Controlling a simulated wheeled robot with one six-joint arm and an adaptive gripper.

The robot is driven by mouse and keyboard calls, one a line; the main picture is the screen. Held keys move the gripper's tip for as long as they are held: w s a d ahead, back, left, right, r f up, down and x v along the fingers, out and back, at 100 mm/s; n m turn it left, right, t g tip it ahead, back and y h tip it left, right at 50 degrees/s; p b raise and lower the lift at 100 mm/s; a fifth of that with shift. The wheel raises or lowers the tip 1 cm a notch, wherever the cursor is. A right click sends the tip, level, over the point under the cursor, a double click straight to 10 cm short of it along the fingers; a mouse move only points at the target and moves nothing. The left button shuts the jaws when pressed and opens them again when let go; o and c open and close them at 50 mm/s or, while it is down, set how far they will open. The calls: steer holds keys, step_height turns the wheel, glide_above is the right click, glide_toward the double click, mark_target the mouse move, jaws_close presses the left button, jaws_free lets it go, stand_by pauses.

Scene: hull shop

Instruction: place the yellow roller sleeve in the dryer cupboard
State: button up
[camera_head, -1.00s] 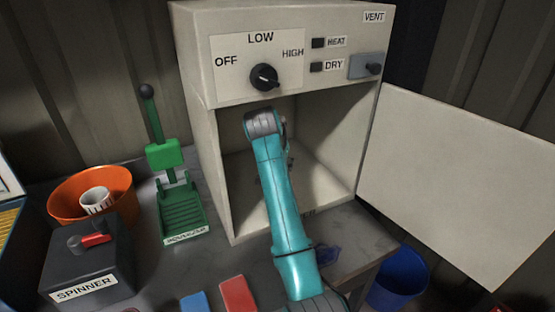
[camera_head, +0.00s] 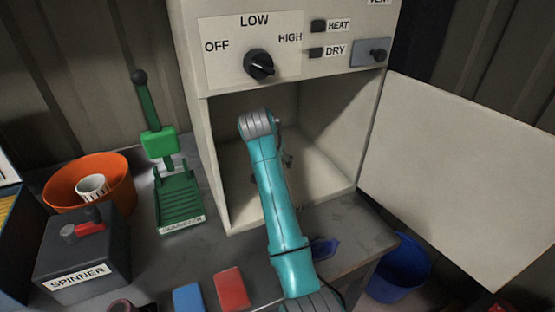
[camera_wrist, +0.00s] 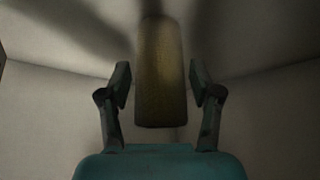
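The dryer cupboard (camera_head: 213,165) stands on the bench with its door (camera_head: 455,165) swung open to the right. My arm reaches into it, and my gripper is mostly hidden behind the arm in the head view. In the wrist view the yellow roller sleeve (camera_wrist: 160,75), dim and shaded, is between the two fingers of my gripper (camera_wrist: 160,92). A narrow gap shows on each side of the sleeve, so the fingers look open around it. Pale cupboard walls surround it. I cannot tell how the sleeve rests; the head view does not show it.
On the bench are a green squeezer (camera_head: 180,195), an orange bowl (camera_head: 65,190) with a white ribbed cup (camera_head: 92,187), and a dark spinner box (camera_head: 80,255). Blue (camera_head: 188,298) and red (camera_head: 231,288) blocks lie in front. A blue bucket (camera_head: 400,272) is below right.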

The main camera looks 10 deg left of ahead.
steer(key=shift+r, duration=0.1)
steer(key=v, duration=0.7)
steer(key=shift+r, duration=0.25)
steer(key=shift+s, duration=0.25)
